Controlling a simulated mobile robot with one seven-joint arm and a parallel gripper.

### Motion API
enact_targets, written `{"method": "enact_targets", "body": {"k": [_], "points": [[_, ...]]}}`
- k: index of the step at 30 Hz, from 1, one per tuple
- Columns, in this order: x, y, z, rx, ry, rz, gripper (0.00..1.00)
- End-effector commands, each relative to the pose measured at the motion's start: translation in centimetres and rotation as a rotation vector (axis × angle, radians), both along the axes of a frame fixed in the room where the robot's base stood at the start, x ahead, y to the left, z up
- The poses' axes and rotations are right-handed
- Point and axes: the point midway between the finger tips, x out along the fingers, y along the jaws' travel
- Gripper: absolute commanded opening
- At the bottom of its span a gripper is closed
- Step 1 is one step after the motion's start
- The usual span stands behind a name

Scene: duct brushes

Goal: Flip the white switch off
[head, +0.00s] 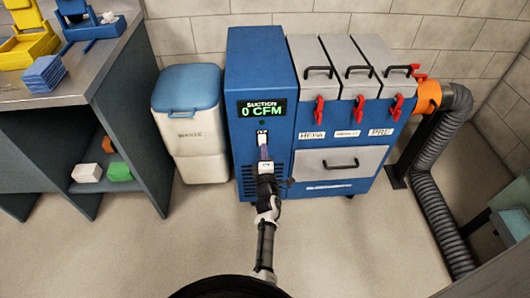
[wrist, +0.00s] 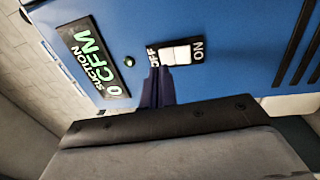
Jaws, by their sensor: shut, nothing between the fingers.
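The white switch (wrist: 177,54) sits in a black plate on the blue suction unit (head: 262,60), with OFF at its left and ON at its right in the wrist view. In the head view the switch (head: 262,136) is small, just below the display. The display (wrist: 95,62) reads SUCTION 0 CFM. My gripper (wrist: 155,78) is shut and empty, with its fingertips at the OFF end of the switch. I cannot tell whether they touch it. In the head view my gripper (head: 263,150) reaches up to the panel from below and partly covers the plate.
A white bin with a blue lid (head: 188,90) stands left of the unit. Red latches (head: 319,110) and grey lids are to the right, with a grey hose (head: 425,195) beyond. A workbench (head: 100,65) is at the left. The floor in front is clear.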

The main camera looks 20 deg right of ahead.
Motion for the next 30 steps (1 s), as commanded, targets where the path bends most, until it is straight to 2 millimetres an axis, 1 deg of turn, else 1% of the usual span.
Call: {"method": "enact_targets", "body": {"k": [1, 3, 9, 12, 15, 18, 21, 30], "points": [[-0.3, 0.2, 0.1, 0.000, 0.001, 0.000, 0.00], [-2.0, 0.7, 0.5, 0.001, 0.003, -0.001, 0.00], [-5.8, 1.8, 0.9, 0.001, 0.002, -0.001, 0.00], [-7.4, 2.2, 1.0, 0.000, 0.001, 0.000, 0.00], [-8.5, 2.6, 1.1, -0.001, 0.001, 0.001, 0.00], [-9.2, 2.7, 1.2, 0.000, 0.000, 0.000, 0.00], [-9.5, 2.7, 1.2, 0.000, 0.000, 0.000, 0.00], [-9.5, 2.8, 1.3, 0.000, 0.000, 0.000, 0.00]]}}
